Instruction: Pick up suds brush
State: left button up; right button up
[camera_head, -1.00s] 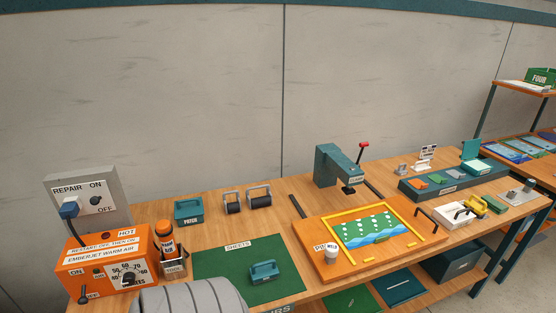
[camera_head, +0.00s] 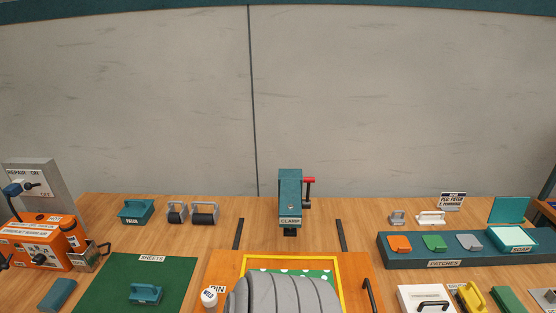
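I cannot tell for sure which item is the suds brush. At the front right, a yellow item with dark parts (camera_head: 469,298) lies beside a white block with a black handle (camera_head: 426,300). A green block (camera_head: 506,299) lies just right of the yellow item. Their lower parts are cut off by the picture edge. Behind them, an open teal box labelled SOAP (camera_head: 513,239) sits at the right end of the dark PATCHES tray (camera_head: 445,264). Neither of my grippers shows.
The teal clamp (camera_head: 290,195) stands mid-bench behind the orange board (camera_head: 222,268). A grey ribbed form, possibly mine, hides the board's front. A green mat (camera_head: 105,285), the PATCH box (camera_head: 136,211) and an orange heater box (camera_head: 40,243) are on the left.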

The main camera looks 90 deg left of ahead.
aim_at(144, 294)
jog(key=i, duration=0.55)
jog(key=u, duration=3.05)
